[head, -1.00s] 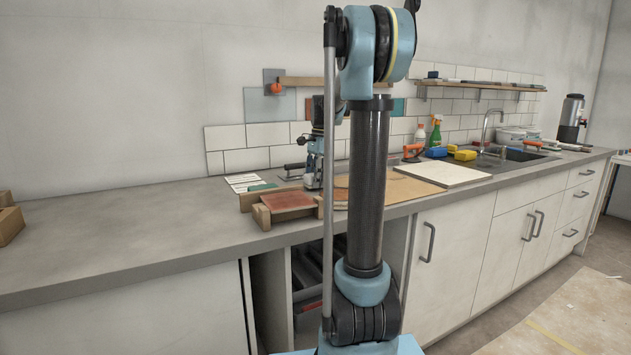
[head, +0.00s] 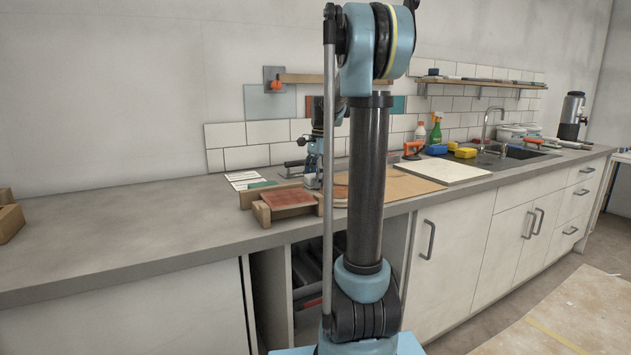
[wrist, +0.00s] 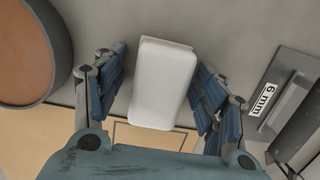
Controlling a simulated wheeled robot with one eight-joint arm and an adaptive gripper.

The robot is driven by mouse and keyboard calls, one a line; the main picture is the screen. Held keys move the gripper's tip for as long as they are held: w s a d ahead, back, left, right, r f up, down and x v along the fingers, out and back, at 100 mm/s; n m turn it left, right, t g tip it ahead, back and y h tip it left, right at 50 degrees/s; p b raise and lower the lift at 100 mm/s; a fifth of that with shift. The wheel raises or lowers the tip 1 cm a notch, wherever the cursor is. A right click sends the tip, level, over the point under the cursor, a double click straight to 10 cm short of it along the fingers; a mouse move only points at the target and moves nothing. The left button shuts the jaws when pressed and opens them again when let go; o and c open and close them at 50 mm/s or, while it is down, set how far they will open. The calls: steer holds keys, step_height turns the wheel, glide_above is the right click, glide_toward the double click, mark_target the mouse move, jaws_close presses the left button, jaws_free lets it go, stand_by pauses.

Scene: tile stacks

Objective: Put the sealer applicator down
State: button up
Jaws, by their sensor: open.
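A white, rounded block, which I take to be the sealer applicator (wrist: 160,85), lies between the fingers of my gripper (wrist: 158,92) in the wrist view. The blue finger pads stand apart, with a gap on each side of the block. The block appears to be on the grey counter (wrist: 228,30), though its underside is hidden. In the head view my gripper (head: 312,180) points down at the back of the counter, behind the wooden tray with a red-brown tile. The applicator is too small to make out clearly there.
A grey notched trowel marked 6 mm (wrist: 290,90) lies right of my gripper. A round, dark-rimmed vessel with orange-brown contents (wrist: 28,50) is at left. The wooden tray (head: 262,215) is in front. The counter's left part (head: 120,225) is clear.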

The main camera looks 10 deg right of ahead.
steer(key=shift+r, duration=0.1)
step_height(320, 180, up, 18)
steer(key=d, duration=0.1)
steer(key=shift+w+d, duration=0.25)
steer(key=shift+w, duration=0.05)
stand_by(0.4)
